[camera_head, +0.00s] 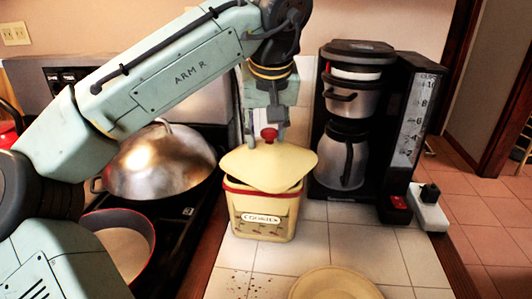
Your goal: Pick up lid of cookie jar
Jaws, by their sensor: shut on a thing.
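The cookie jar (264,222) is a cream square tin with a red rim and a label, standing on the white tiled counter. Its cream lid (252,171) with a red knob (269,134) is tilted and turned over the jar's mouth, and a dark gap shows under its right side. My gripper (268,130) points down from above and is shut on the red knob. The upper part of the knob is hidden between the fingers. Whether the lid's left edge still touches the jar I cannot tell.
A black coffee maker (340,160) stands close on the right, beside a white switch box (428,208). A stove with a domed metal wok lid (160,165) and a red-rimmed pan (128,250) is on the left. A cream round plate (335,284) lies in front.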

